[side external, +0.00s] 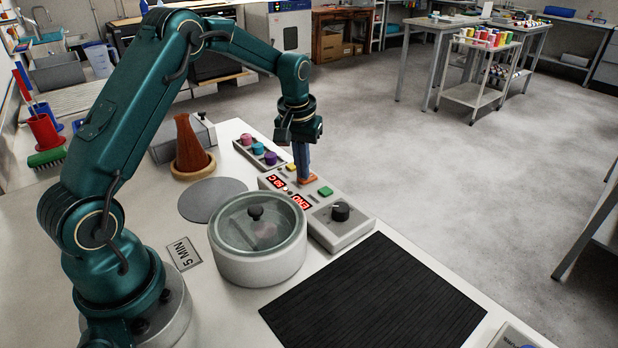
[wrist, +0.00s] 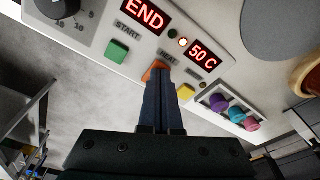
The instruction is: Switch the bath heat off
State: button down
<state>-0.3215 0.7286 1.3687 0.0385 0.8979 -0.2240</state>
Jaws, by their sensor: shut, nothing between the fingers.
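The control box (side external: 352,229) stands behind the lidded round bath (side external: 258,262). The orange HEAT switch (wrist: 155,71) sits between the green START button (wrist: 117,51) and a yellow button (wrist: 186,92). My gripper (wrist: 161,76) is shut and empty, pointing down at the HEAT switch. Its tips overlap part of the switch, and I cannot tell whether they press it. The side view shows my gripper (side external: 305,177) there too.
A black dial (side external: 341,211) is on the box's near end. A rack with coloured caps (side external: 258,151) and a brown flask (side external: 190,145) stand beyond the bath. A dark mat (side external: 375,300) lies in front. A "5 MIN" card (side external: 184,254) lies left of the bath.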

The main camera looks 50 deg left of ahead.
jog(key=shift+r, duration=3.4)
jog(key=s+d+r+m+t, duration=0.3)
jog(key=s+d+r, duration=0.55)
jog(key=r, duration=0.35)
jog(key=s+d+f+m, duration=0.1)
jog(key=s+d+f, duration=0.1)
jog(key=s, duration=0.4)
jog(key=s+d+f+m+t, duration=0.1)
jog(key=s+d+f+m, duration=0.1)
jog(key=s+f, duration=0.3)
jog(key=shift+s+d+h, duration=0.15)
jog(key=shift+s+h, duration=0.25)
jog(key=shift+s, duration=0.4)
